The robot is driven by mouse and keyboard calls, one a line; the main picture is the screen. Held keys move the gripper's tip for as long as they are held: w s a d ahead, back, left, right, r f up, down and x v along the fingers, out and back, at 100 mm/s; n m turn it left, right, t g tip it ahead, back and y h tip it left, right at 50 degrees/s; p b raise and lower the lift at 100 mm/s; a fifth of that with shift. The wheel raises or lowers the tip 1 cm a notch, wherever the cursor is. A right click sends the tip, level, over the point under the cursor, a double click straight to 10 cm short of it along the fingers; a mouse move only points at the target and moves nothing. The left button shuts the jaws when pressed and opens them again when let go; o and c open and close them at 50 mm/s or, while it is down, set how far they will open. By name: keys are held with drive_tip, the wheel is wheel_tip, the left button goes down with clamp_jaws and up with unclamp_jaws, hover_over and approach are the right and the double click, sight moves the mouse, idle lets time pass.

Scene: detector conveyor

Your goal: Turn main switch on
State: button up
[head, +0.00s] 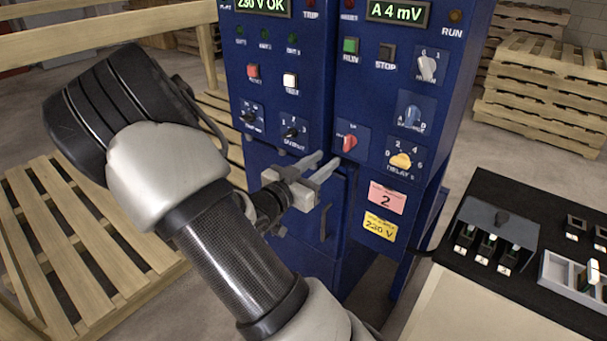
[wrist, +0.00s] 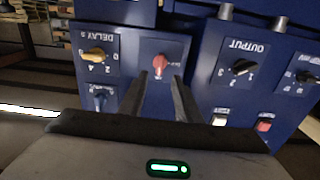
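The red rotary knob (head: 349,143) sits on a small plate low in the middle of the blue cabinet. Its plate lettering is too small to read, so I cannot confirm that it is the main switch. In the wrist view the red knob (wrist: 160,65) appears upright between the fingertips. My gripper (head: 329,158) is open and empty, its two fingers pointing at the knob. In the head view the tips are just short of the knob, with no clear contact. The wrist view also shows my gripper (wrist: 159,77) with a gap between its fingers.
The blue cabinet (head: 296,70) carries a yellow delay knob (head: 401,160), a blue knob (head: 411,117), a black output knob (head: 292,132) and push buttons nearby. A display (head: 263,5) reads 230 V OK. A black bench panel (head: 530,210) stands right; wooden pallets (head: 85,240) lie left.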

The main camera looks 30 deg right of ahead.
drive_tip(key=v, duration=0.8)
drive_tip(key=shift+p, duration=0.3)
